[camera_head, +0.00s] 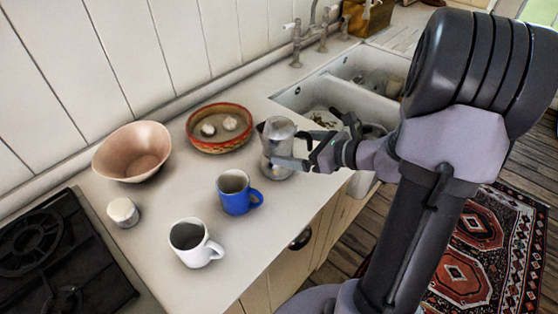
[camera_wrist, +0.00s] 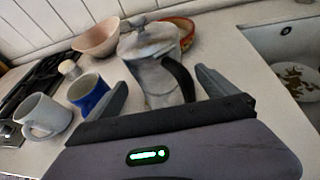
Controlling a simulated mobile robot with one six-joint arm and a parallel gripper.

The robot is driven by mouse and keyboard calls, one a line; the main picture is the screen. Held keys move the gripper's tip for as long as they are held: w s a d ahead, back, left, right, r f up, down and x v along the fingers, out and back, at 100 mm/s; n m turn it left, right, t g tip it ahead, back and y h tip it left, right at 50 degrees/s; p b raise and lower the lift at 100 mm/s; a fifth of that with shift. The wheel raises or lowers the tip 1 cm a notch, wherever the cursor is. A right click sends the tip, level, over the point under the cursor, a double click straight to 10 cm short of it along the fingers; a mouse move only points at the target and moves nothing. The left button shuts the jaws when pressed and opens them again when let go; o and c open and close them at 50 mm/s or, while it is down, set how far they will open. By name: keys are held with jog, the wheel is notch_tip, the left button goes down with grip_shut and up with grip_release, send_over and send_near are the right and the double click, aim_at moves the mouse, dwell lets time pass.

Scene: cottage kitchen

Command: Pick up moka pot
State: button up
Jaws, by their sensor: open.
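The moka pot (camera_head: 279,146) is silver metal with a dark handle and stands upright on the white counter, left of the sink. My gripper (camera_head: 297,149) is beside it on its right, with its fingers reaching toward the pot. In the wrist view the moka pot (camera_wrist: 153,72) stands ahead, with its lid on top and its black handle facing me. My gripper (camera_wrist: 160,88) is open there, one finger on each side of the pot and handle. I cannot tell whether either finger touches the pot.
A blue mug (camera_head: 235,192) and a white mug (camera_head: 192,244) stand in front of the pot. A patterned bowl (camera_head: 219,128), a pink bowl (camera_head: 133,151) and a small white jar (camera_head: 123,212) are left. The sink (camera_head: 322,93) is behind right; a stove (camera_head: 55,262) is front left.

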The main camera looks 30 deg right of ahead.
aim_at(291, 148)
jog(key=x, duration=0.3)
jog(key=shift+w+a+f+b, duration=0.15)
jog(key=shift+w+f+b, duration=0.05)
jog(key=shift+b, duration=0.2)
jog(key=shift+r, duration=0.1)
jog(key=c, duration=2.1)
jog(key=shift+r, duration=0.1)
